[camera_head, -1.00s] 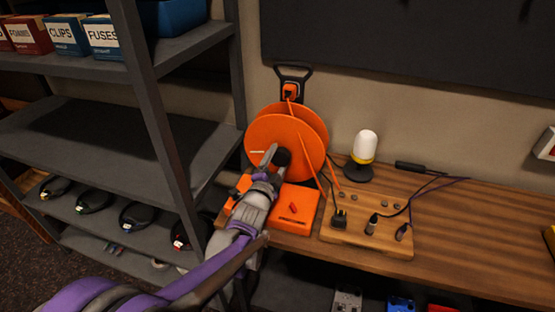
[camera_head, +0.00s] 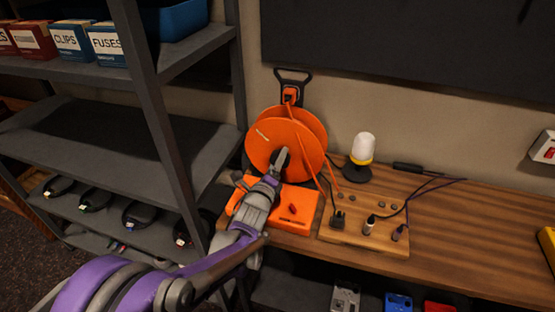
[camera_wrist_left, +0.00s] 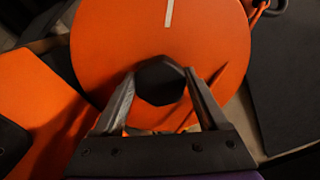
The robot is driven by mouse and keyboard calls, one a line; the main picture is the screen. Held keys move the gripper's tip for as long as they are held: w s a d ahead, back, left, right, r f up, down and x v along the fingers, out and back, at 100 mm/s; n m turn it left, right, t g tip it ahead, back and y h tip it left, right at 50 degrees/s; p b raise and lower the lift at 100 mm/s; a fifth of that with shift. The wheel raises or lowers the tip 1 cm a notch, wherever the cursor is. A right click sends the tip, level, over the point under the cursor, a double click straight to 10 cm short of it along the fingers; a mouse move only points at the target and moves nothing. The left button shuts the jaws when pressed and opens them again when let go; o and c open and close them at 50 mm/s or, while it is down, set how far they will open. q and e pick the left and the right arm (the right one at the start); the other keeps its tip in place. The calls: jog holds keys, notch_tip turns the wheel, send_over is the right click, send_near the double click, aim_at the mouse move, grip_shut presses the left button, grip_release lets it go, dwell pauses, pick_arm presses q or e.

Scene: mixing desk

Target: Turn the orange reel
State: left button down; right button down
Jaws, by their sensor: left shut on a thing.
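The orange reel (camera_head: 270,133) stands upright on the left end of the wooden desk, with a pale stripe on its face. It fills the left wrist view (camera_wrist_left: 110,40), where the stripe is near the top. My left gripper (camera_head: 283,160) is at the reel's front. In the left wrist view its two fingers (camera_wrist_left: 160,88) are shut on the black hub knob (camera_wrist_left: 160,78), one on each side. The gripper covers part of the hub in the head view. My right gripper is not in view.
An orange base box (camera_head: 300,205) sits below the reel. A wooden socket board (camera_head: 365,245) with plugs and cables lies to its right. A white-topped lamp (camera_head: 362,150) stands behind. Grey shelving (camera_head: 165,120) is close on the left. The desk's right side is mostly clear.

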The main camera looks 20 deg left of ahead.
pick_arm(q)
jog(key=shift+d+r+m+p, duration=0.1)
jog(key=shift+m+p, duration=1.35)
jog(key=shift+m, duration=2.25)
grip_release()
jog(key=s+b, duration=0.1)
jog(key=s, duration=1)
jog(key=shift+a, duration=0.2)
